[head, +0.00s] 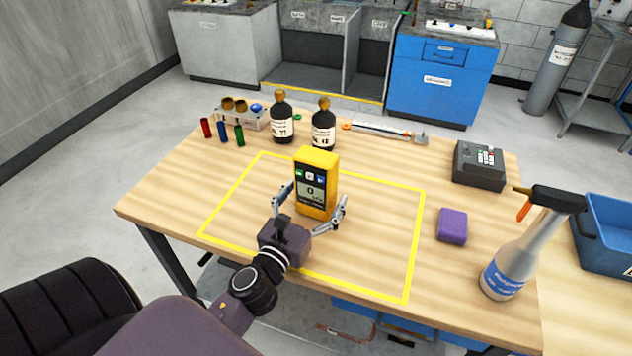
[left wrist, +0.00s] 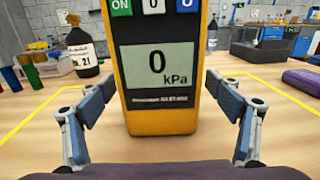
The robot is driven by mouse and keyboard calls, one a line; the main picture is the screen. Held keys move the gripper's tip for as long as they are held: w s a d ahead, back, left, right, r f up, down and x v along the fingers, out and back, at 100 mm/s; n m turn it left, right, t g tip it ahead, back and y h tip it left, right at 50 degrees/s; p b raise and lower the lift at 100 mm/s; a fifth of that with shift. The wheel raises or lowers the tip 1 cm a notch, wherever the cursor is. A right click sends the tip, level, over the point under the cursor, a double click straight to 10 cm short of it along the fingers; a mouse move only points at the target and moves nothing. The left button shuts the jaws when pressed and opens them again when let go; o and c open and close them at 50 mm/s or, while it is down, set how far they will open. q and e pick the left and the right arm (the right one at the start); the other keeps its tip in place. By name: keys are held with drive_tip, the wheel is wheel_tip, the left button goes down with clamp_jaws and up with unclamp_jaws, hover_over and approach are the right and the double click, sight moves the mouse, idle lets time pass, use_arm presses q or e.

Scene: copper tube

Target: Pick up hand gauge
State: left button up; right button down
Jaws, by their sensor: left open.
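The hand gauge (head: 316,183) is a yellow upright device with a dark face, buttons and a grey screen. It stands on the table inside the yellow outlined area. In the left wrist view the hand gauge (left wrist: 157,72) fills the middle, its screen reading 0 kPa. My left gripper (head: 314,206) is open, with one finger at each side of the gauge's lower part. In the left wrist view the fingers of my left gripper (left wrist: 160,105) show gaps to the gauge on both sides. My right gripper is not in view.
Two dark bottles (head: 282,122) stand behind the gauge, with small coloured vials (head: 222,131) to their left. A purple block (head: 453,226), a spray bottle (head: 515,255) and a dark grey device (head: 479,166) are at the right. The outlined area around the gauge is otherwise clear.

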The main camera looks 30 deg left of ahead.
use_arm(q)
drive_tip(key=shift+w, duration=0.15)
drive_tip(key=c, duration=1.8)
drive_tip(key=shift+r+p, duration=0.35)
drive_tip(key=shift+r, duration=0.35)
wheel_tip(320, 180, up, 19)
drive_tip(key=p, duration=0.5)
drive_tip(key=shift+f+p, duration=0.1)
drive_tip(key=shift+p, duration=0.3)
drive_tip(key=shift+p, duration=0.3)
